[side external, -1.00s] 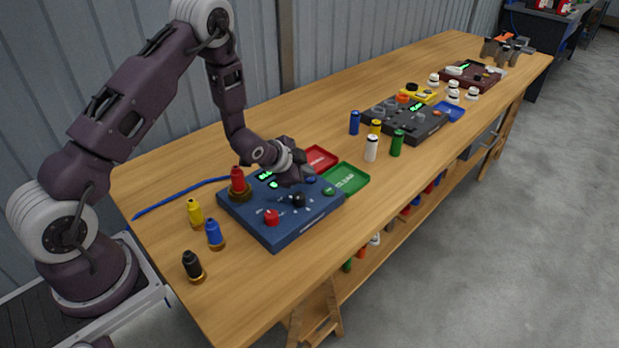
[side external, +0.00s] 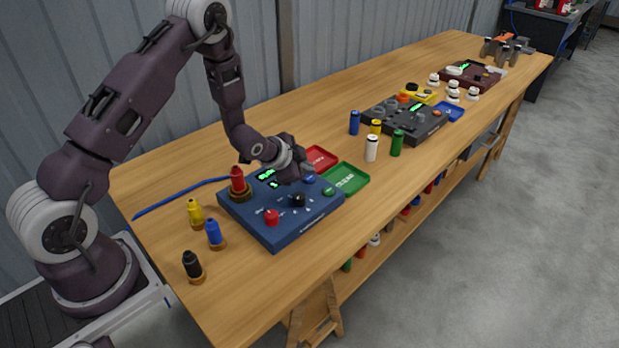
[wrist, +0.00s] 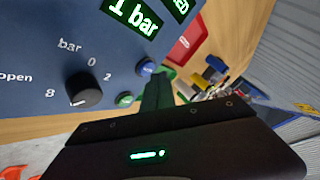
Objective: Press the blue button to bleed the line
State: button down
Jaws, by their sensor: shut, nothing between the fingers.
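The blue button (side external: 309,179) is a small round cap near the back right edge of the blue control box (side external: 285,226). In the wrist view the blue button (wrist: 145,68) shows beside the dark fingers, partly covered at its lower right. My gripper (side external: 302,174) is shut and empty, over the back right part of the box close to the button. Its fingers (wrist: 158,85) point at the panel just beside the button; I cannot tell whether they touch it. A display (wrist: 134,14) reads "1 bar"; a second one is cut off, ending in "ED".
The box also carries a black dial (side external: 298,200), a red knob (side external: 271,217) and a green button (side external: 329,191). Red (side external: 319,158) and green (side external: 346,178) trays lie alongside. Yellow, blue and black small cylinders stand at the left; a red one (side external: 238,180) stands at the box's left edge.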

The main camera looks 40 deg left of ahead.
jog(key=shift+r, duration=0.2)
jog(key=shift+r, duration=2.45)
notch_tip(320, 180, up, 12)
jog(key=f+n, duration=0.1)
jog(key=n, duration=0.1)
send_over(307, 180)
jog(key=s+d, duration=0.2)
jog(key=s, duration=0.3)
jog(key=s+d+r+n+g, duration=0.2)
jog(key=s+d+r+n, duration=0.1)
jog(key=s+r, duration=0.6)
jog(key=s+d+r+n, duration=0.1)
jog(key=s+d, duration=0.1)
jog(key=s, duration=0.8)
jog(key=s+d+n+g+h, duration=0.1)
jog(key=s+d, duration=0.2)
jog(key=s, duration=0.8)
jog(key=shift+s+d+r+n+g, duration=0.25)
jog(key=shift+r+n+g, duration=0.05)
jog(key=shift+r+n, duration=0.1)
